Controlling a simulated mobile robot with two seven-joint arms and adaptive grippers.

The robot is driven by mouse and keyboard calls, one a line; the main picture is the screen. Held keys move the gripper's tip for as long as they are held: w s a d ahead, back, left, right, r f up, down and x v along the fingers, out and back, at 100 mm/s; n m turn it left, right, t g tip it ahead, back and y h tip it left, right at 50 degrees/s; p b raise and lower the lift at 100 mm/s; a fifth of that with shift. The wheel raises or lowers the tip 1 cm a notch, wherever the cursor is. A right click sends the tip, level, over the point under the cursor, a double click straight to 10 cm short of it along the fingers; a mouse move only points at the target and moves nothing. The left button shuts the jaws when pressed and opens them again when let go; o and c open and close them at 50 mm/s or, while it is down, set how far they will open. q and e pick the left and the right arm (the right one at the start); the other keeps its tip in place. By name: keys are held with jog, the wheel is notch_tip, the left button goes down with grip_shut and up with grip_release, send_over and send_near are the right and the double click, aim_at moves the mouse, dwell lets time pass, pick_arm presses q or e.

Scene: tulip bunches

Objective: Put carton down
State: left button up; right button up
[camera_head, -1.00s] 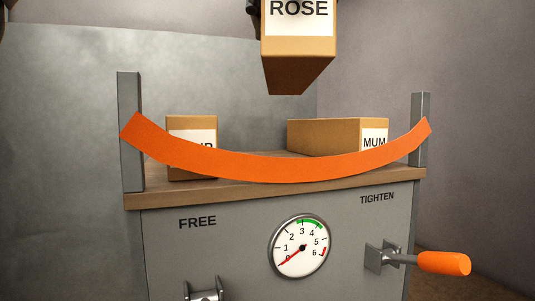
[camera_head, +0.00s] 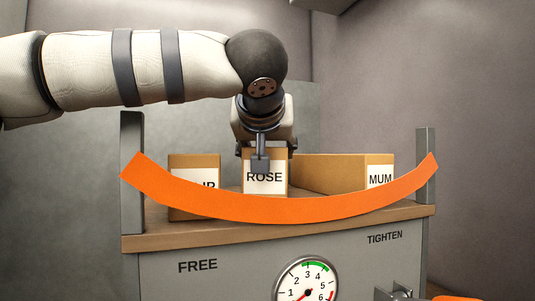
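The ROSE carton (camera_head: 265,182) is brown with a white label and stands upright between two other cartons, behind the orange strap (camera_head: 290,208). My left gripper (camera_head: 265,155) comes down from above and is shut on the top of this carton. A grey finger part covers some of its label. Its lower edge is at the strap, so I cannot tell if it touches the wooden top (camera_head: 190,236). A carton with a partly hidden label (camera_head: 194,163) stands to the left. The MUM carton (camera_head: 335,170) stands to the right, close beside it. My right gripper is not in view.
Grey posts stand at the left (camera_head: 132,145) and right (camera_head: 426,150), with the strap sagging between them across the front. The grey cabinet below bears a dial (camera_head: 307,285) and the words FREE and TIGHTEN. An orange handle (camera_head: 455,298) shows at bottom right.

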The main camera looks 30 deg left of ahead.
pick_arm(q)
jog(key=shift+f, duration=0.25)
jog(key=shift+f, duration=0.15)
jog(key=o, duration=1.7)
jog(key=shift+s+d, duration=0.1)
jog(key=shift+s, duration=0.1)
jog(key=v, duration=1.1)
jog(key=shift+s+r, duration=0.25)
jog(key=shift+r, duration=0.05)
jog(key=shift+d, duration=0.1)
